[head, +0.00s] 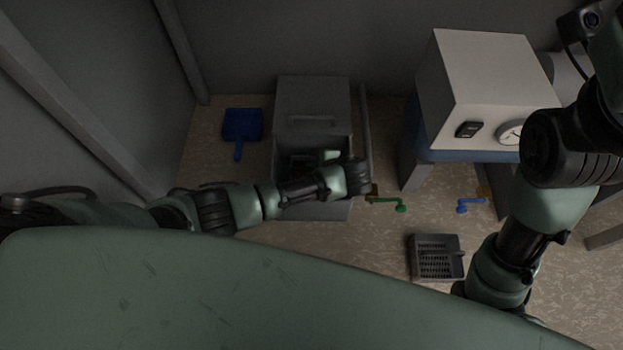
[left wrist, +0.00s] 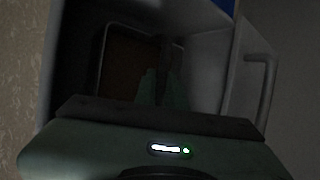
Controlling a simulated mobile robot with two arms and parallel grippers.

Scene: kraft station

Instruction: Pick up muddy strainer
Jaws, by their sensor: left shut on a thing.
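My left gripper (head: 326,157) reaches into the open grey box from above. In the left wrist view, the green fingers of my left gripper (left wrist: 162,88) are shut on a dark upright part, which looks like the handle of the muddy strainer. The strainer (left wrist: 130,68) shows there as a dark-rimmed tray with brown inside. In the head view the strainer (head: 298,162) is a dark shape in the box, partly hidden by my arm. The dim light hides whether it touches the bottom. My right arm is at the right, its gripper out of sight.
The grey box (head: 283,205) has its lid raised behind. A second dark strainer (head: 435,262) lies on the floor. A blue dustpan (head: 242,124) is left. A green-handled tool (head: 388,201) and a blue one (head: 468,205) lie near a white machine (head: 485,85) on a stand.

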